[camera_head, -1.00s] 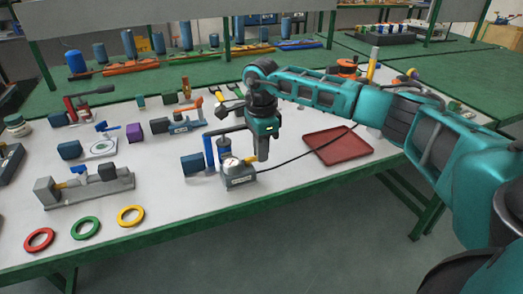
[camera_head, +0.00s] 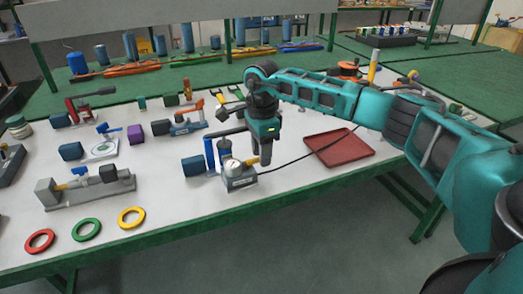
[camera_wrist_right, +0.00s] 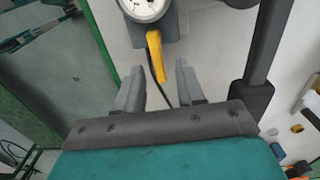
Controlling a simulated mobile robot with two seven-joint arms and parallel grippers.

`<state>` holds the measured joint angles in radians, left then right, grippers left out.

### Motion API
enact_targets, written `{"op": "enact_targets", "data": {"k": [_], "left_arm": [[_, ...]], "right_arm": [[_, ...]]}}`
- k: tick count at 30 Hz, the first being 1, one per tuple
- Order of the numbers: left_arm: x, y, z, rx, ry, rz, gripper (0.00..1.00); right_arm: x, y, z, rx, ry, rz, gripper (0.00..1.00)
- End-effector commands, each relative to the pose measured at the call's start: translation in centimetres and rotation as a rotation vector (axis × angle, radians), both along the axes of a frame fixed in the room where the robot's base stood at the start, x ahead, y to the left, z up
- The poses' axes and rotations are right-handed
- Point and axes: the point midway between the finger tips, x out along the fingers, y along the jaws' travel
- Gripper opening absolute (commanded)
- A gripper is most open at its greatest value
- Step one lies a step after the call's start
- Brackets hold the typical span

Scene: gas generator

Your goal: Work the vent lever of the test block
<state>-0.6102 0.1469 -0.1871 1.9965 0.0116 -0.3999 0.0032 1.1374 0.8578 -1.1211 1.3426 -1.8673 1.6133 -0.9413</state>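The test block (camera_head: 240,180) is a small grey block with a round white gauge (camera_head: 232,165) on top, near the table's front edge. Its yellow vent lever (camera_head: 252,161) points right, towards my right gripper (camera_head: 262,160). In the right wrist view the gauge (camera_wrist_right: 143,6) is cut off at the top edge. The yellow lever (camera_wrist_right: 156,56) reaches down between the two grey fingertips of my right gripper (camera_wrist_right: 159,70). The fingers are apart, with a visible gap on each side of the lever. My left gripper is not in view.
A black cable (camera_head: 300,158) runs right past a red tray (camera_head: 339,147). A dark bar (camera_wrist_right: 268,45) lies right of the fingers. Coloured rings (camera_head: 86,229) lie at front left.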

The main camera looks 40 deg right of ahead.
Motion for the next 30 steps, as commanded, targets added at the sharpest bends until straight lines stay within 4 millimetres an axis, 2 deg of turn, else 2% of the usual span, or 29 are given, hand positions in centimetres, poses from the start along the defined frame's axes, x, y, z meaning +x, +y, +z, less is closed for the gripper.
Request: {"op": "enact_targets", "data": {"k": [5,8,21,25,30], "left_arm": [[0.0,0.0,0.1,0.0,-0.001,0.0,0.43],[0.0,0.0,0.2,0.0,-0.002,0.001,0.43],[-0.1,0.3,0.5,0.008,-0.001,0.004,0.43],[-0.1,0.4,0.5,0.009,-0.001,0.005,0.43],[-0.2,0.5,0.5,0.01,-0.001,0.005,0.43]], "right_arm": [[0.0,0.0,0.3,0.0,0.0,-0.001,0.38],[0.1,0.0,1.3,-0.001,-0.003,-0.001,0.38],[0.0,0.0,10.5,0.0,-0.003,0.0,0.38],[0.0,0.0,12.1,0.001,-0.002,0.0,0.38],[0.0,0.0,12.9,0.0,0.0,0.0,0.38]]}}
